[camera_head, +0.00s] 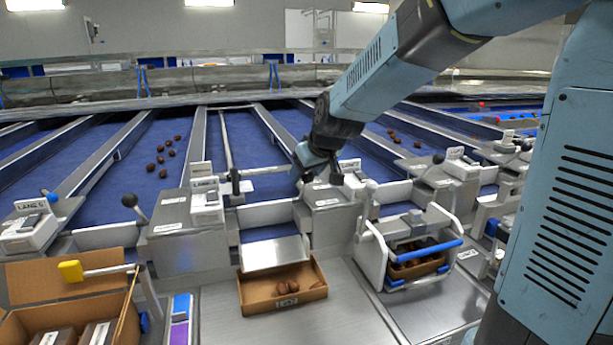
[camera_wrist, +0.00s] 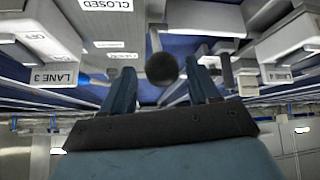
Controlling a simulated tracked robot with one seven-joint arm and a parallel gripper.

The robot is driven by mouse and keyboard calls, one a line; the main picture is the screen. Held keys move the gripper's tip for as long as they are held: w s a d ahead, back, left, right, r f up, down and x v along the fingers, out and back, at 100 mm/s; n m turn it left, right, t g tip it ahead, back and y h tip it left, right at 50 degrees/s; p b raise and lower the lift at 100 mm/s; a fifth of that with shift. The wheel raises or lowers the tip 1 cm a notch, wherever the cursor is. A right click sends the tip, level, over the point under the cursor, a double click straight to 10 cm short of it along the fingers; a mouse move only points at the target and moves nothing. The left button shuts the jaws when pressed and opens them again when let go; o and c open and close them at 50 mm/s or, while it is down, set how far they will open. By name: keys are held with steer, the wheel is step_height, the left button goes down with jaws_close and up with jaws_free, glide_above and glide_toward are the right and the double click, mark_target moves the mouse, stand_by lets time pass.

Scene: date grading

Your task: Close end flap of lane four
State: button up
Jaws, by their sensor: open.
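The lane four unit (camera_head: 207,202) stands at the end of a blue belt, left of centre in the head view. A pale flap (camera_head: 268,216) crosses that belt's end above a metal chute (camera_head: 275,252); its exact angle is hard to tell. My gripper (camera_head: 318,180) is open over the metal housing (camera_head: 325,196) on the right side of this lane. In the wrist view a dark round knob (camera_wrist: 161,68) shows between the open fingertips of my gripper (camera_wrist: 163,78). Contact with it cannot be told. A CLOSED label (camera_wrist: 105,5) shows on the housing, inverted.
A cardboard tray (camera_head: 283,309) with several dates stands below the chute. The lane three sign (camera_wrist: 55,77) is close on the left in the wrist view. A blue-handled frame (camera_head: 428,250) holds another date box. An open carton (camera_head: 70,280) is at lower left.

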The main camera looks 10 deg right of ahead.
steer(key=v, duration=1.1)
steer(key=shift+s+d+r, duration=0.1)
steer(key=shift+d, duration=0.05)
steer(key=s+d+f+m+h, duration=0.1)
steer(key=s+d+f+m, duration=0.1)
steer(key=s+d, duration=0.4)
steer(key=s+d+f+m+g+h, duration=0.1)
steer(key=s+d, duration=0.6)
steer(key=s, duration=0.8)
steer(key=f+m, duration=0.1)
steer(key=m, duration=0.1)
steer(key=shift+f+m+h, duration=0.3)
steer(key=shift+m+h, duration=0.1)
